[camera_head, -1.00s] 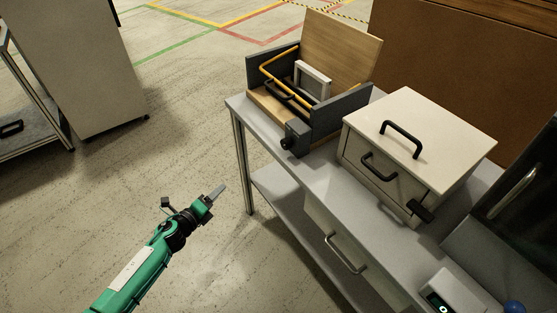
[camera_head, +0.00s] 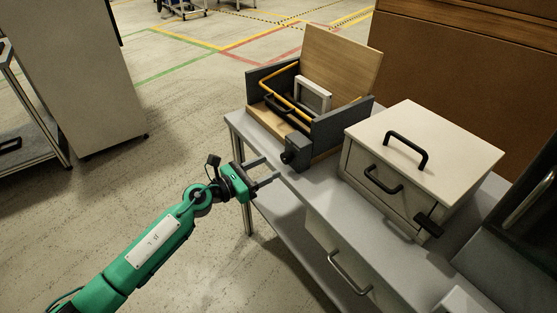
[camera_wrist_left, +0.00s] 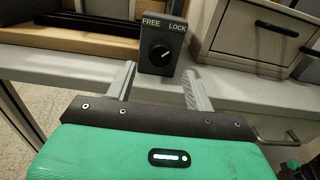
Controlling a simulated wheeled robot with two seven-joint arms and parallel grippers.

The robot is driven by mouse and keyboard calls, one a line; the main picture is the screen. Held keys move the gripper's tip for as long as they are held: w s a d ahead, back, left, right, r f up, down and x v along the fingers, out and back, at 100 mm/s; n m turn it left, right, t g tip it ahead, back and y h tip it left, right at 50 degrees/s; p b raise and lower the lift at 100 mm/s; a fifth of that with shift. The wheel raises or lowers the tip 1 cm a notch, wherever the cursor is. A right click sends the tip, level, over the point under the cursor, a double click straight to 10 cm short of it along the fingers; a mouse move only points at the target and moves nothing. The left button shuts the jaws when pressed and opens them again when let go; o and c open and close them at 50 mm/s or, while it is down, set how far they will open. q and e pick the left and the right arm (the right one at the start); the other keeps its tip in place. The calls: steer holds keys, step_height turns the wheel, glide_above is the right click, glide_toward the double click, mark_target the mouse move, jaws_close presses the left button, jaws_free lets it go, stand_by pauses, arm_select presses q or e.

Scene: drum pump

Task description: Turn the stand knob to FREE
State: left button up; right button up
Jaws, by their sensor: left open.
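The stand knob (camera_wrist_left: 160,56) is a round black dial with a white mark on a dark grey box (camera_wrist_left: 164,33). The box carries the words FREE at left and LOCK at right. The white mark points to the upper right, toward LOCK. In the head view the knob box (camera_head: 296,150) sits at the front corner of a wooden stand (camera_head: 345,62) on the grey bench. My left gripper (camera_head: 268,173) is open and empty, in front of the box and apart from it. In the wrist view its two fingers (camera_wrist_left: 160,86) straddle the knob's line of sight. My right gripper is not in view.
A beige box (camera_head: 440,140) with black handles stands right of the stand on the bench (camera_head: 295,190). A drawer handle (camera_head: 350,272) sticks out of the bench front. A yellow bar (camera_head: 284,86) and a white frame lie within the stand.

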mark_target(283, 160)
arm_select(q)
steer(key=x, duration=0.5)
steer(key=c, duration=1)
